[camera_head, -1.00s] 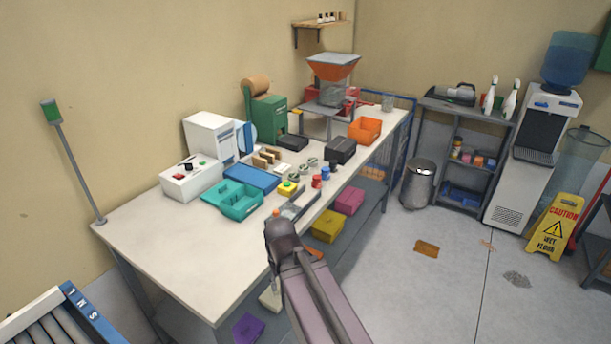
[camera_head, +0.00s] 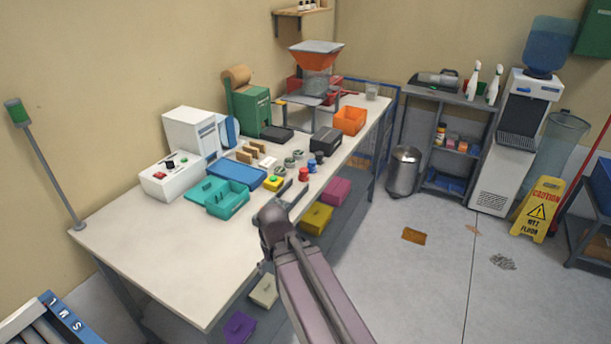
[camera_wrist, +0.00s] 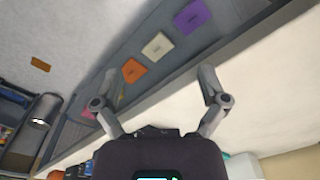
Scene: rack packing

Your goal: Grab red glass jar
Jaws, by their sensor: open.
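A small red jar (camera_head: 304,174) stands upright on the white worktable (camera_head: 215,255), near its front edge. Small blue jars (camera_head: 311,165) stand just behind it. I cannot tell from the picture whether the red jar is glass. In the head view my arm reaches up toward the table's front edge, and my gripper is mostly hidden behind it. In the wrist view my gripper (camera_wrist: 158,76) has its two fingers spread wide with nothing between them. It hangs over the table's edge and the lower shelf. The red jar cannot be made out in the wrist view.
Yellow (camera_head: 316,218) and pink (camera_head: 335,191) bins sit on the shelf below. The table's front left is clear.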

